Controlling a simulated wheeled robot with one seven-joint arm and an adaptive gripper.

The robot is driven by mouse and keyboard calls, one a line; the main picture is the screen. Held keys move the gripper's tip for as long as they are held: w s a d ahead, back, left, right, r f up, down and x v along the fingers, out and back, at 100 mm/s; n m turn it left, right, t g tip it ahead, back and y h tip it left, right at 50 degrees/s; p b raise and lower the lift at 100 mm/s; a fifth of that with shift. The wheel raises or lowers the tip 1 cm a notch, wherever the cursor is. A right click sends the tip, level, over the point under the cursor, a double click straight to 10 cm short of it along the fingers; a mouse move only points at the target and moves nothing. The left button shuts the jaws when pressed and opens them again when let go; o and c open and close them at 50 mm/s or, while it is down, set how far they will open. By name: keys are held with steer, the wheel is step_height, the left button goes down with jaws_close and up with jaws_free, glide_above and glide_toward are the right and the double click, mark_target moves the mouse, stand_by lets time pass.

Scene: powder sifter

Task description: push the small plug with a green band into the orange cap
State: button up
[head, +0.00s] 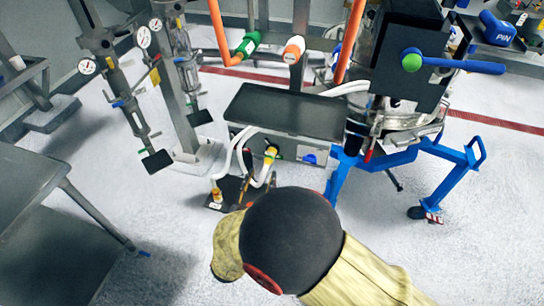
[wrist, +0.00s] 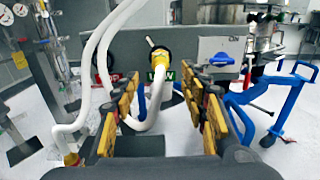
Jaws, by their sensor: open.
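My gripper (wrist: 161,88) is open and empty, its yellow and black fingers spread wide in the wrist view. Between and beyond them, a yellow fitting (wrist: 159,57) with a white hose sits on the front of a grey box, above a green label. It also shows in the head view (head: 270,153). A white fitting with a green band (head: 248,44) is at the end of an orange tube at the top of the head view. An orange and white cap (head: 293,48) is to its right. I cannot tell whether these are the task's plug and cap. My arm hides most of my gripper there.
The box has a dark flat top (head: 285,108) and a blue knob (wrist: 217,58). White hoses loop down its left side. A blue-legged stand (head: 445,160) is on the right, gauges and pipes on the left. A grey table (head: 35,195) is at left.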

mark_target(267, 166)
steer(key=shift+w, duration=0.1)
steer(key=shift+b+x, duration=0.75)
steer(key=shift+x, duration=3.7)
steer(key=shift+c, duration=0.3)
steer(key=shift+f, duration=0.1)
jaws_close()
steer(key=shift+p+v, duration=0.9)
steer(key=shift+v, duration=2.1)
